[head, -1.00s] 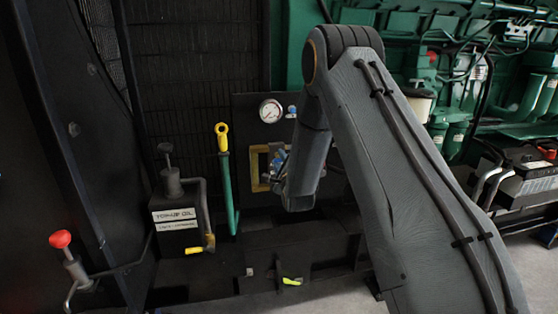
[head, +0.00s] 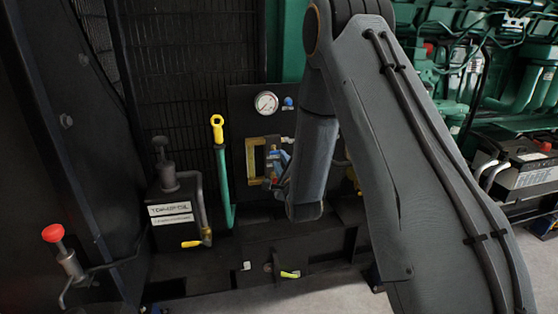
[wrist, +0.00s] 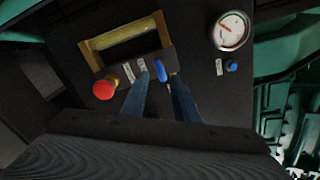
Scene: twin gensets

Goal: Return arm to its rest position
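My gripper (wrist: 158,82) shows in the wrist view as two blue fingers, apart from each other with nothing held between them. They point at a dark panel (wrist: 185,30), which also shows in the head view (head: 240,105). A bright blue handle on the panel (wrist: 160,70) appears between the fingertips, with gaps on both sides; whether it is touched I cannot tell. In the head view my gripper (head: 284,178) is mostly hidden behind my own forearm, in front of the panel.
The panel carries a gauge (head: 266,103), a yellow frame (head: 252,158) and a red button (wrist: 104,89). To the left stand a yellow-topped green handle (head: 221,165), a labelled box (head: 172,215) and a red-knobbed lever (head: 54,233). A battery (head: 530,172) and green engine parts are at the right.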

